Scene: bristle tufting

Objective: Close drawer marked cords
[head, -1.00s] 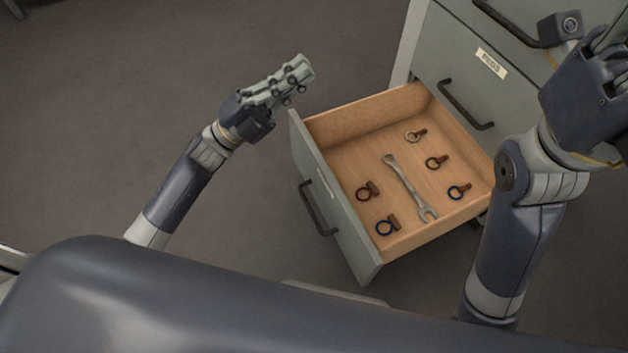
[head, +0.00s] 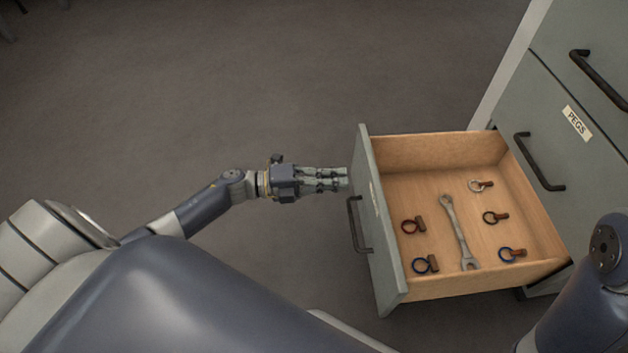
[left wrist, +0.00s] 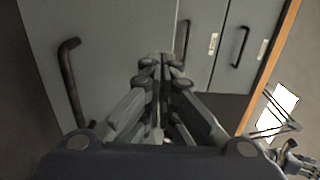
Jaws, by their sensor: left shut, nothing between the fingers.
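One drawer of the grey cabinet stands pulled out, and its grey front (head: 386,255) faces left in the head view. Its front label is seen too edge-on to read. A dark bar handle (head: 353,224) is on that front and also shows in the left wrist view (left wrist: 68,85). My left gripper (head: 346,178) is shut and empty. Its fingertips point at the drawer front, just above the handle and very close; I cannot tell whether they touch. My right gripper is outside the head view; a small hand-like shape (left wrist: 296,163) in the left wrist view may be it.
The shut drawer above is marked PEGS (head: 576,123). My right arm is close to the drawer's right corner. The floor (head: 250,80) to the left is clear.

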